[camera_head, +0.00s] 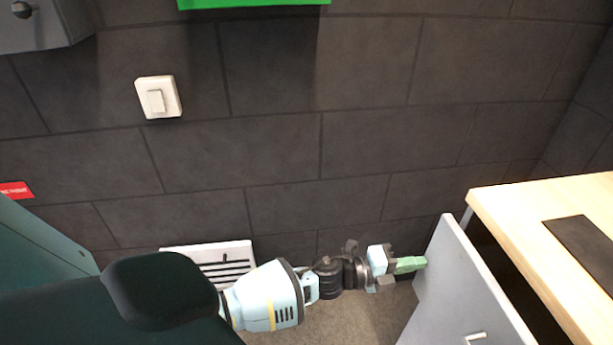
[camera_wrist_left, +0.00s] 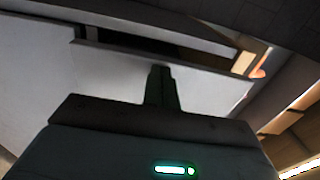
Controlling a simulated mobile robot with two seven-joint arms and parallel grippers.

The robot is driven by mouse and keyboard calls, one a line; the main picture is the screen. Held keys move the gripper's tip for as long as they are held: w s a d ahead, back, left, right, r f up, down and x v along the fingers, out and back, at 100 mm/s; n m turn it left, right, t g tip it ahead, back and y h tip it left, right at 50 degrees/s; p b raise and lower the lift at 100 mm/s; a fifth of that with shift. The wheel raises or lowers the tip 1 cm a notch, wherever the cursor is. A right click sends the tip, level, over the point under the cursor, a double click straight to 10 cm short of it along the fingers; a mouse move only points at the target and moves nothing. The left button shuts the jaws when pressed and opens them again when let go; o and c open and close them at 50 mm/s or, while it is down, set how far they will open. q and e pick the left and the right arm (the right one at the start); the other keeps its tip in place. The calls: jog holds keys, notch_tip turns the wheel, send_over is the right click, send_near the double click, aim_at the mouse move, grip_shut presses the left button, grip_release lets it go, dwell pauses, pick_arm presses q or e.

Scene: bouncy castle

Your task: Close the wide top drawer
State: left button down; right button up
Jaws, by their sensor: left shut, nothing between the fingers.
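The wide top drawer shows its grey front panel (camera_head: 462,292) at the lower right of the head view, standing out from under the wooden worktop (camera_head: 545,225) with a dark gap behind it. A small light handle sits on the panel. In the left wrist view the gripper (camera_wrist_left: 160,75) points at the pale panel (camera_wrist_left: 120,72), and a dark opening shows above the panel's edge. My right gripper is not in view.
A dark tiled wall (camera_head: 270,150) runs behind, with a white switch (camera_head: 158,97) on it. A white vent (camera_head: 212,262) is low on the wall behind my left arm. A dark plate (camera_head: 588,250) lies on the worktop. Carpeted floor shows between arm and drawer.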

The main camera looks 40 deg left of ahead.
aim_at(435, 260)
pick_arm(q)
jog(key=b+x, duration=0.1)
jog(key=x, duration=0.3)
jog(key=shift+w+d, duration=0.45)
jog(key=shift+w, duration=0.1)
jog(key=shift+w+d, duration=0.15)
jog(key=shift+r, duration=0.15)
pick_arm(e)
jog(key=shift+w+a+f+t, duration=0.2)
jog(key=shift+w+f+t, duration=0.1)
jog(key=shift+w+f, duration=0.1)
pick_arm(q)
jog(key=shift+r, duration=0.15)
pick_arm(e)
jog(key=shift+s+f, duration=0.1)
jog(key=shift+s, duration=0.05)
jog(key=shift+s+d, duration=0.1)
